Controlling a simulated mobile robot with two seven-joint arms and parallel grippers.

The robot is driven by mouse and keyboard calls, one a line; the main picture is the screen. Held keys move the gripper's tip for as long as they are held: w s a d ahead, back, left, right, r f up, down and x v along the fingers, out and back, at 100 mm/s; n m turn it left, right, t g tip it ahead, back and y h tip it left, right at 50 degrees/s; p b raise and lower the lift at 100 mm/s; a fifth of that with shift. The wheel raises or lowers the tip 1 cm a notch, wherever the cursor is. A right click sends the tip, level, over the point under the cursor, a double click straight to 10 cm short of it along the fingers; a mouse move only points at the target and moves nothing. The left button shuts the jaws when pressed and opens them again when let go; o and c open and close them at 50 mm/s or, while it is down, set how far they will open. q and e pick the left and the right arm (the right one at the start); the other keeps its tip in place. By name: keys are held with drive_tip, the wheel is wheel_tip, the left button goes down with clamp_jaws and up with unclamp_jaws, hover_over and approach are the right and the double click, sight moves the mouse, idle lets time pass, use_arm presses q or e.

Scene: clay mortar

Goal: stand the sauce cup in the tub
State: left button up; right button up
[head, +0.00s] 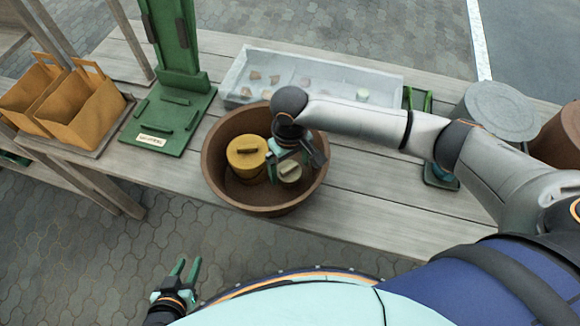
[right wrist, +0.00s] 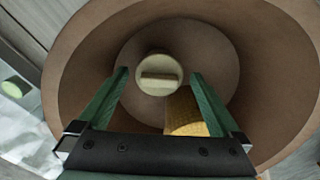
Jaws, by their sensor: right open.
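The brown round tub (head: 213,170) stands on the table in the head view, and its wall fills much of the right wrist view (right wrist: 85,60). A small pale cup with a bar-handled lid (head: 290,173), which looks like the sauce cup, is inside it, seemingly upright on the floor; it also shows in the right wrist view (right wrist: 160,72). My right gripper (head: 296,163) is open above this cup, its fingers apart on either side in the right wrist view (right wrist: 160,78). My left gripper (head: 187,264) is open and empty in front of the table.
A yellow lidded pot (head: 246,158) stands in the tub left of the pale cup. A pale tray (head: 390,80) with several small pieces lies behind. A green stand (head: 175,90), yellow-brown bags (head: 85,105) and a grey lidded container (head: 497,110) flank it.

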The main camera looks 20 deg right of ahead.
wheel_tip(320, 180, up, 11)
idle(0.3)
drive_tip(key=shift+f, duration=0.1)
idle(0.4)
